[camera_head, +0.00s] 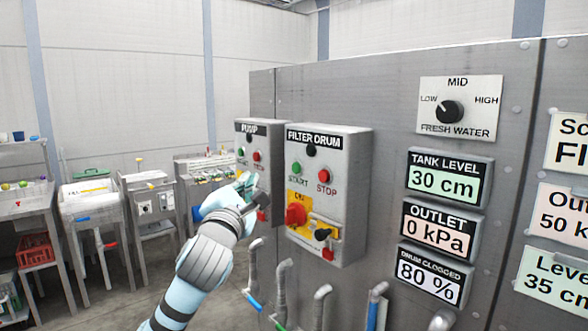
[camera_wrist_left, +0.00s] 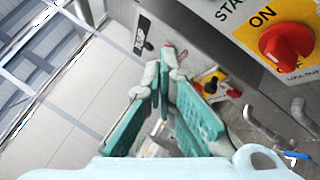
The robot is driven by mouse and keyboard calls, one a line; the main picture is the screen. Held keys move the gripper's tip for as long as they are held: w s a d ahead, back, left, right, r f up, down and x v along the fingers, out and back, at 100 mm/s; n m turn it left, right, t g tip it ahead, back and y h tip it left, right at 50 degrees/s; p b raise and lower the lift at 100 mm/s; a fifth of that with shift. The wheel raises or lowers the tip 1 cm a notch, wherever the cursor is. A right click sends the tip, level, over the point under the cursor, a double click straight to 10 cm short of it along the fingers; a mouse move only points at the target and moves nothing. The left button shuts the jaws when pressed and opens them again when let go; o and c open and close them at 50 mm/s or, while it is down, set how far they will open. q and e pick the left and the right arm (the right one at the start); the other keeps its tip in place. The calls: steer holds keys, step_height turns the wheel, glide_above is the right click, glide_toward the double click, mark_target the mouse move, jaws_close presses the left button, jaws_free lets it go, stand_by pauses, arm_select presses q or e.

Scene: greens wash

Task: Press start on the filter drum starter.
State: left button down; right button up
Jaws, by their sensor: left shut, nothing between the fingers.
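The filter drum starter (camera_head: 344,205) is a grey box on the metal panel, labelled FILTER DRUM. Its green START button (camera_head: 296,168) and red STOP button (camera_head: 324,176) sit side by side in the head view. Below them is a red rotary switch (camera_head: 296,214) on a yellow plate, also seen in the left wrist view (camera_wrist_left: 285,50) next to the word ON. My left gripper (camera_head: 248,181) is shut and empty, left of the starter and apart from the START button. Its teal fingers (camera_wrist_left: 163,70) show in the wrist view, where the START button is out of frame. My right gripper is not in view.
The pump starter (camera_head: 249,128) is left of the filter drum starter, partly hidden behind my left gripper. A fresh water dial (camera_head: 449,111) and displays, including tank level (camera_head: 449,180), are to the right. Pipe handles stick out below. Tables and bins stand at the left.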

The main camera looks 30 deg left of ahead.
mark_target(296, 168)
arm_select(q)
steer(key=w+d+p, duration=0.2)
steer(key=w+p, duration=0.1)
steer(key=w, duration=0.5)
steer(key=shift+w+d+p, duration=0.15)
steer(key=shift+d+p, duration=0.1)
steer(key=shift+p, duration=0.05)
stand_by(1.1)
steer(key=shift+w+d+b, duration=0.15)
steer(key=shift+w+b, duration=0.15)
steer(key=shift+w, duration=0.05)
